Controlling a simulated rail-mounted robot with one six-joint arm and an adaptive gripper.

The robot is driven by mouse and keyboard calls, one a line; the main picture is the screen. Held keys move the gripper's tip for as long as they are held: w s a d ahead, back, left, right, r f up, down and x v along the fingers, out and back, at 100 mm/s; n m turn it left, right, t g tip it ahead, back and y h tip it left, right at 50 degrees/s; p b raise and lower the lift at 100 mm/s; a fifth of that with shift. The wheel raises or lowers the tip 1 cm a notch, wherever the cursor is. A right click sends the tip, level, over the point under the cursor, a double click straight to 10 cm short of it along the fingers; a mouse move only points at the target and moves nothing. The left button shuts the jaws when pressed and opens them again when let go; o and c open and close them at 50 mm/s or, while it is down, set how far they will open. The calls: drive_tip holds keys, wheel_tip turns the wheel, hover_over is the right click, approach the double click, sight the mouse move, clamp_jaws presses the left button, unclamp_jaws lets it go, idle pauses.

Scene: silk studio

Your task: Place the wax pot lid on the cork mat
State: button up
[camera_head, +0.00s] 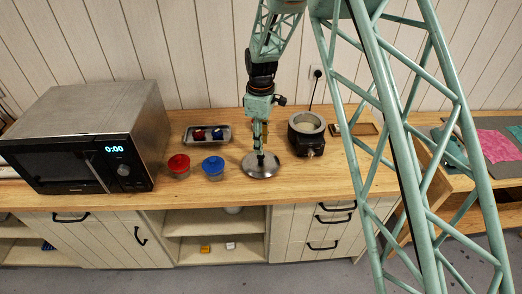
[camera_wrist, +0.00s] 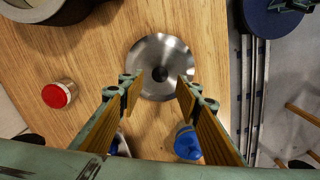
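The wax pot lid is a round steel disc with a small dark knob; it lies flat on the wooden counter in the head view (camera_head: 262,171) and the wrist view (camera_wrist: 160,48). My gripper (camera_head: 260,153) points down just over it. In the wrist view my gripper (camera_wrist: 158,92) is open, with its knob showing between the fingers and nothing held. Whether the fingertips touch the lid, I cannot tell. A flat brown rectangle (camera_head: 366,129), which looks like the cork mat, lies right of the wax pot (camera_head: 307,123), partly hidden by my frame.
Left of the lid stand a blue-lidded jar (camera_head: 212,165) and a red-lidded jar (camera_head: 179,166). A metal tray (camera_head: 190,140) with small items lies behind them. A microwave (camera_head: 85,135) fills the left end. The wax pot stands between lid and brown rectangle.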

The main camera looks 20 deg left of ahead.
drive_tip(key=shift+r, duration=2.35)
